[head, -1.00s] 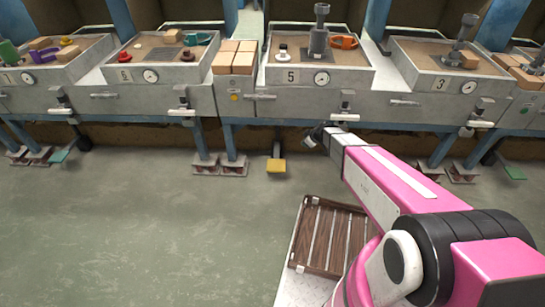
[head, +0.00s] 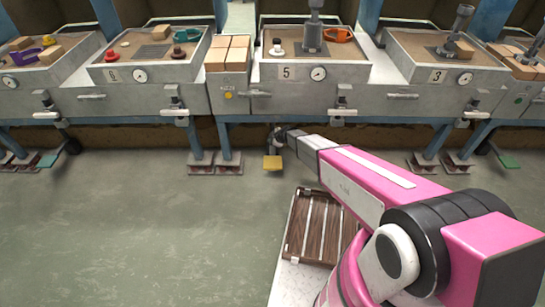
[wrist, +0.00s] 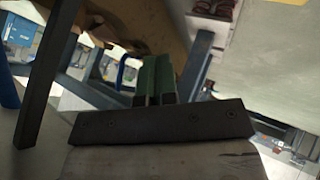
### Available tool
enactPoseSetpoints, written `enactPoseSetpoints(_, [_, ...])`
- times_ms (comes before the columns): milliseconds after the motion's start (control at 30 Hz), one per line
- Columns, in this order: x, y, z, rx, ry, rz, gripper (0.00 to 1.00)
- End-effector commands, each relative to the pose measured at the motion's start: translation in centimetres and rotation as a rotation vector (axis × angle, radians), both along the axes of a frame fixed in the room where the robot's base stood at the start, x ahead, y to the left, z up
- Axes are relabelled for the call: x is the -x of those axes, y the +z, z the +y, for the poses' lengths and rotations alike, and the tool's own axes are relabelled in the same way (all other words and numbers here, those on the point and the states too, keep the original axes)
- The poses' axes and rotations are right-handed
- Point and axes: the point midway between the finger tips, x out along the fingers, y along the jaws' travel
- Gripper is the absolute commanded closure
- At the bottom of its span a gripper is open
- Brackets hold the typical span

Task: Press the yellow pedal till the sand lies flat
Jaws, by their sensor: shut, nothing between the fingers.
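The yellow pedal (head: 273,162) sits low under the front of sand box 5 (head: 349,74), just above the floor. The sand (head: 289,56) in box 5 shows partly, with a grey upright tool, an orange piece and a white-and-black piece on it. I cannot tell how level it is. My gripper (head: 277,138) is at the end of my pink arm, just above the pedal in the head view. I cannot tell if they touch. In the wrist view its green fingers (wrist: 153,80) are together and empty; the pedal is not clear there.
Box 6 (head: 125,75) and box 3 (head: 433,75) stand either side of box 5. Green pedals (head: 47,159) show left and right. Metal legs on footplates (head: 229,163) stand left of the yellow pedal. A blue frame runs under the boxes. The floor (head: 130,220) in front is clear.

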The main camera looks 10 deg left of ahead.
Motion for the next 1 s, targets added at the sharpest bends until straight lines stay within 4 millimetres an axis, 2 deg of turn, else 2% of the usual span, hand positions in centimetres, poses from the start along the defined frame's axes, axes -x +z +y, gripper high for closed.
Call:
enactPoseSetpoints(700, [0.3,-7.7,-0.1,0.000,0.000,0.001,1.00])
enactPoseSetpoints(1000, [0.4,-8.6,-0.1,0.000,-0.001,0.001,1.00])
